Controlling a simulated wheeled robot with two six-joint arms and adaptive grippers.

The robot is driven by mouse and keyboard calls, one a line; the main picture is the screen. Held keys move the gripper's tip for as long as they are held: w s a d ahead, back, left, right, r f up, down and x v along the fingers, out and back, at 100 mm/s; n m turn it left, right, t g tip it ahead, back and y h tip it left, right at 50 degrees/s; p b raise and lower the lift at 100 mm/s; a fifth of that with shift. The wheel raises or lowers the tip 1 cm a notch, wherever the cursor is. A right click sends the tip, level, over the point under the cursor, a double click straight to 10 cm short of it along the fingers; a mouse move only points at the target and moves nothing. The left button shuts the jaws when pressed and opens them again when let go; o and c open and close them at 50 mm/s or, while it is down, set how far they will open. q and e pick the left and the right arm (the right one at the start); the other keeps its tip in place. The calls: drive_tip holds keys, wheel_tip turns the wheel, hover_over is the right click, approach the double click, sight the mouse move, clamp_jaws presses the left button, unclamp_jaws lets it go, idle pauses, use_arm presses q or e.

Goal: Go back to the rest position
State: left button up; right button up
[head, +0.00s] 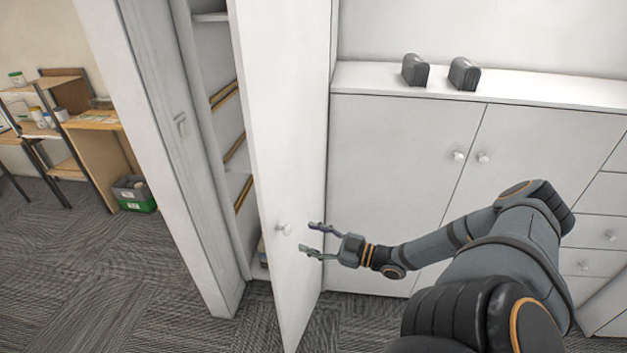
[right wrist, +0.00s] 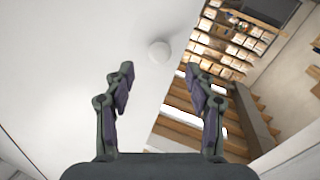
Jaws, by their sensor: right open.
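My right gripper (head: 314,240) is open and empty in the head view. It points left, just to the right of the round knob (head: 285,229) on a tall white door (head: 290,140). The door stands ajar, and shelves show in the gap to its left. In the right wrist view the two fingers (right wrist: 160,95) are spread apart. The white knob (right wrist: 159,52) lies beyond them, near the top and between them, with no finger closed on it. My left gripper is in neither view.
A low white cabinet (head: 380,190) with two grey objects (head: 415,70) on top stands behind my right arm. More doors and drawers (head: 602,230) are at the right. A desk (head: 95,122) and a green-based bin (head: 135,193) stand far left. Carpet (head: 90,270) at lower left is clear.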

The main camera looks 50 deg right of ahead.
drive_tip(key=shift+s, duration=0.1)
idle(0.3)
drive_tip(key=shift+d+f, duration=0.1)
drive_tip(key=shift+d, duration=0.05)
